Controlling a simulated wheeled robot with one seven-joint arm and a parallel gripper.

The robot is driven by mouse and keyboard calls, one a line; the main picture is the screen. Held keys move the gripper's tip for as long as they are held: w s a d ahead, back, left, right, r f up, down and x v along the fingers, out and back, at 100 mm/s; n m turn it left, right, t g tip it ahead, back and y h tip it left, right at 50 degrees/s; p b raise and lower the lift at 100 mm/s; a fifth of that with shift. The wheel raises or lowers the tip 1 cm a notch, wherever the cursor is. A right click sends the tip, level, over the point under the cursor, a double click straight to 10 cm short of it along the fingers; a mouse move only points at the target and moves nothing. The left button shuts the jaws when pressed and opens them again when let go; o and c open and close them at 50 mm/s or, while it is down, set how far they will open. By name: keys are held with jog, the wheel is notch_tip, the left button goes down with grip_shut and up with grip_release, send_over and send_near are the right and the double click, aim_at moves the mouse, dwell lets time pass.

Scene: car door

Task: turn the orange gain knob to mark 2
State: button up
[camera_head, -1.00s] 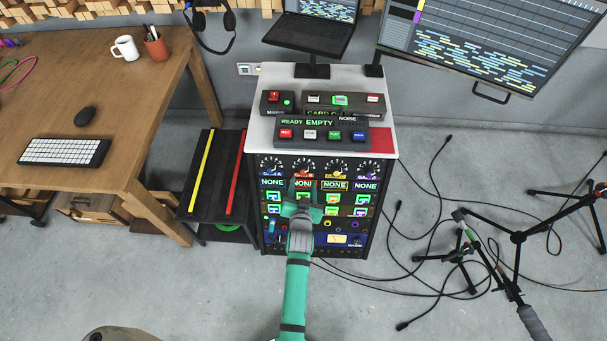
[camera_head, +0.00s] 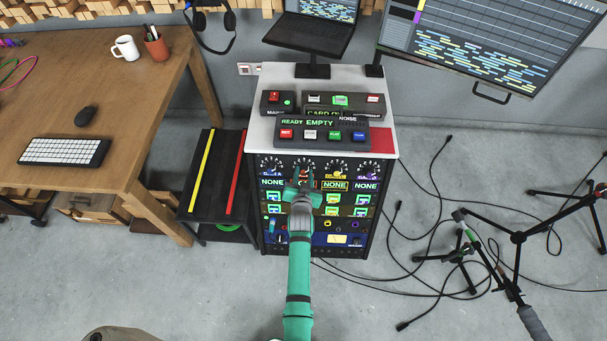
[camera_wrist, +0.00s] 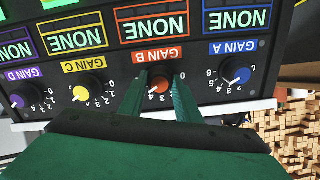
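The orange gain knob (camera_wrist: 158,84) is labelled GAIN B in the wrist view, where the panel appears upside down. Its printed scale is partly covered by my fingers, and I cannot read its pointer clearly. My gripper (camera_wrist: 160,76) is open, with one green finger on each side of the knob. Small gaps seem to show between fingers and knob; contact is not clear.
Blue GAIN A (camera_wrist: 236,75), yellow GAIN C (camera_wrist: 82,93) and purple GAIN D (camera_wrist: 17,100) knobs sit beside it. Displays reading NONE (camera_head: 334,185) run below the knobs. A console with buttons (camera_head: 322,134) stands on the rack top. A black stand (camera_head: 212,185) is at left; cables lie at right.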

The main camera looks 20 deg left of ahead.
jog(key=c, duration=0.4)
jog(key=n, duration=0.4)
jog(key=shift+n, duration=0.3)
jog(key=n, duration=0.3)
jog(key=shift+n, duration=0.3)
jog(key=n, duration=0.4)
jog(key=shift+h, duration=0.3)
jog(key=shift+n+t, duration=0.3)
jog(key=shift+n, duration=2.3)
